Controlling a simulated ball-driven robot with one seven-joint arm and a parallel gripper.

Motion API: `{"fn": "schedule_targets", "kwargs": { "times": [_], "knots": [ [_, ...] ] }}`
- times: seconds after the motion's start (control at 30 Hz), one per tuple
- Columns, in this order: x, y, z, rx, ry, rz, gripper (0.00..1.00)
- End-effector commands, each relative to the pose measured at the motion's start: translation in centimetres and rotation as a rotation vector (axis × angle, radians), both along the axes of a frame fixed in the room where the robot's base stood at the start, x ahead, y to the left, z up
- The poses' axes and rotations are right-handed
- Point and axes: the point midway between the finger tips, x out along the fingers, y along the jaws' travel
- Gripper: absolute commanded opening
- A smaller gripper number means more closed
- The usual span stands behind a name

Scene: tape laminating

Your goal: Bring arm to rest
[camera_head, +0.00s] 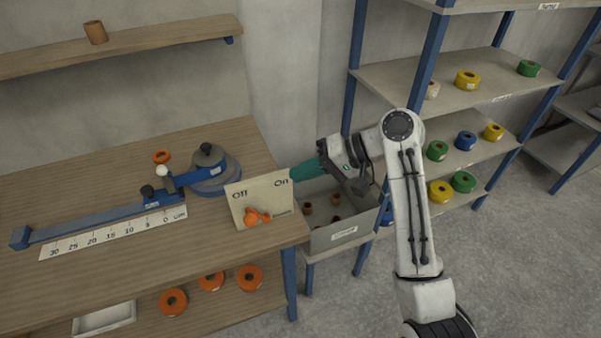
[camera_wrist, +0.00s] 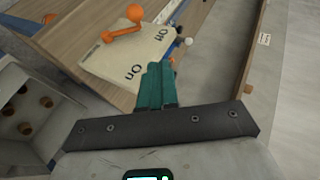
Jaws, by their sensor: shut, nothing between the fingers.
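My gripper (camera_head: 305,170) has teal fingers and points left, close behind the right edge of the cream Off/On switch panel (camera_head: 240,194) at the workbench's right end. In the wrist view, my gripper (camera_wrist: 155,82) has its fingers together and empty, near the "On" side of the panel (camera_wrist: 112,62). I cannot tell whether the fingertips touch the panel. My arm (camera_head: 412,200) is stretched out and bent at the elbow.
The workbench (camera_head: 90,262) carries a blue laminating device (camera_head: 212,170) with a ruler scale (camera_head: 115,234). A grey bin (camera_head: 342,234) with several brown cores lies below my gripper. A shelf rack (camera_head: 455,97) with colored rolls stands behind my arm. Floor at the right is clear.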

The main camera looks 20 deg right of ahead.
Motion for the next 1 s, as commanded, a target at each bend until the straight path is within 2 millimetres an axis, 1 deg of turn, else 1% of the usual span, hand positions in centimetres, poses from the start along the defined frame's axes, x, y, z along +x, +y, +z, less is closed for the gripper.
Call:
{"fn": "schedule_targets", "kwargs": {
  "times": [0.27, 0.3, 0.37, 0.47, 0.57, 0.6, 0.67, 0.7, 0.77, 0.8, 0.87, 0.9, 0.97, 1.0],
  "knots": [
    [0.0, 0.0, 0.0, 0.0, 0.0, 0.0, 0.0],
    [-0.1, 0.0, -0.3, -0.003, 0.002, -0.001, 0.0],
    [-0.6, 0.1, -1.2, -0.017, 0.009, -0.006, 0.0],
    [-2.4, 0.1, -4.2, -0.072, 0.028, -0.018, 0.0],
    [-5.7, 0.0, -8.7, -0.169, 0.057, -0.035, 0.0],
    [-7.3, -0.2, -10.5, -0.216, 0.071, -0.04, 0.0],
    [-9.9, -0.6, -13.0, -0.292, 0.093, -0.046, 0.0],
    [-11.7, -0.9, -14.5, -0.342, 0.107, -0.047, 0.0],
    [-14.6, -1.6, -16.6, -0.419, 0.128, -0.044, 0.0],
    [-16.6, -2.1, -17.8, -0.471, 0.144, -0.04, 0.0],
    [-19.7, -2.9, -19.3, -0.552, 0.168, -0.031, 0.0],
    [-21.8, -3.5, -20.1, -0.607, 0.184, -0.022, 0.0],
    [-24.8, -4.5, -21.0, -0.687, 0.207, -0.006, 0.0],
    [-26.7, -5.2, -21.4, -0.738, 0.221, 0.006, 0.0]
  ]
}}
